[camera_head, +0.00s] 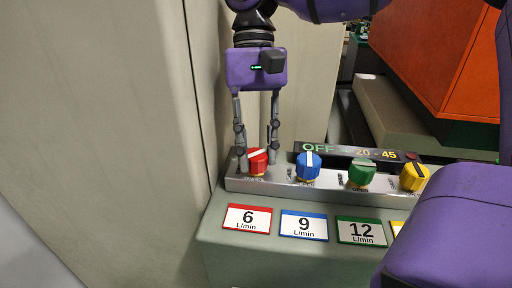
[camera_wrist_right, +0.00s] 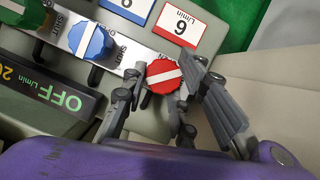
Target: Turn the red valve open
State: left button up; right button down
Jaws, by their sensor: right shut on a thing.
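The red valve (camera_head: 258,161) is a knob with a white stripe at the left end of a grey metal strip (camera_head: 236,183). It also shows in the right wrist view (camera_wrist_right: 164,77), where its stripe lies at a slant. My right gripper (camera_head: 257,160) points down from above with a finger on each side of the red valve, and it is shut on it. In the wrist view the right gripper's fingers (camera_wrist_right: 158,92) stand on both sides of the knob. My left gripper is not in view.
Blue (camera_head: 308,167), green (camera_head: 362,173) and yellow (camera_head: 414,177) knobs stand in a row to the right. A dark display (camera_head: 350,153) reads OFF behind them. A label reading 6 L/min (camera_head: 247,218) lies in front. A pale wall (camera_head: 150,130) rises close on the left.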

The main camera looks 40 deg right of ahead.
aim_at(260, 151)
jog(key=shift+s+d+f+n, duration=0.15)
jog(key=shift+d+n, duration=0.05)
jog(key=shift+n, duration=0.2)
jog(key=c, duration=1.6)
grip_release()
jog(key=shift+c, duration=0.2)
jog(key=shift+o, duration=0.3)
jog(key=shift+s+d, duration=0.1)
jog(key=shift+d, duration=0.05)
jog(key=shift+r, duration=0.35)
notch_tip(260, 151, up, 10)
jog(key=shift+f, duration=0.2)
